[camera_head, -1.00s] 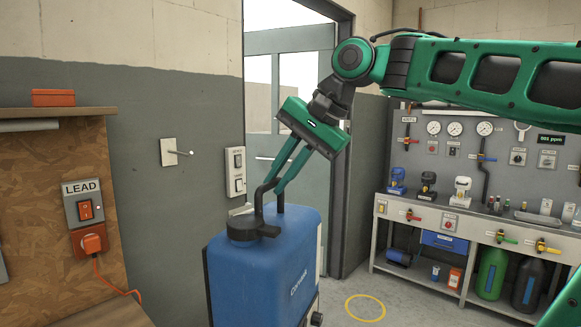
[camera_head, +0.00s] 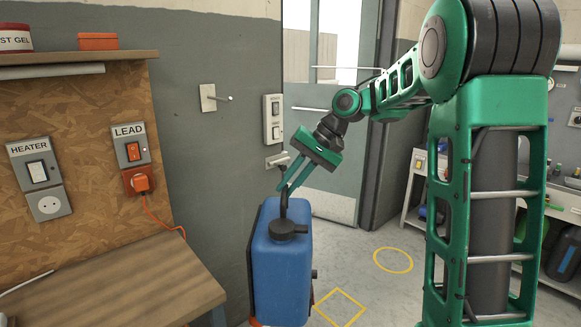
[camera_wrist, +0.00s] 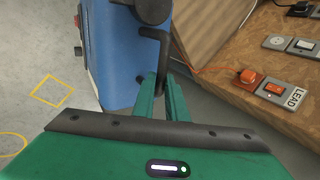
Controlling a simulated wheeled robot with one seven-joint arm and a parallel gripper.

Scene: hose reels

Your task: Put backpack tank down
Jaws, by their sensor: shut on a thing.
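The backpack tank (camera_head: 282,262) is a blue upright box with a dark cap and a dark handle on top. It is in the lower middle of the head view, beside the wooden bench. My gripper (camera_head: 285,190) is above it, shut on the tank's dark handle. In the wrist view the blue tank (camera_wrist: 122,62) is at upper left, and my green fingers (camera_wrist: 163,88) close around the dark handle. Whether the tank's base touches the floor cannot be told, as its bottom is near the frame edge.
A yellow square (camera_head: 340,308) and a yellow circle (camera_head: 393,260) are marked on the grey floor to the right of the tank. The wooden bench (camera_head: 110,283) is close at left. A workbench (camera_head: 413,200) stands at the back right, partly behind my arm.

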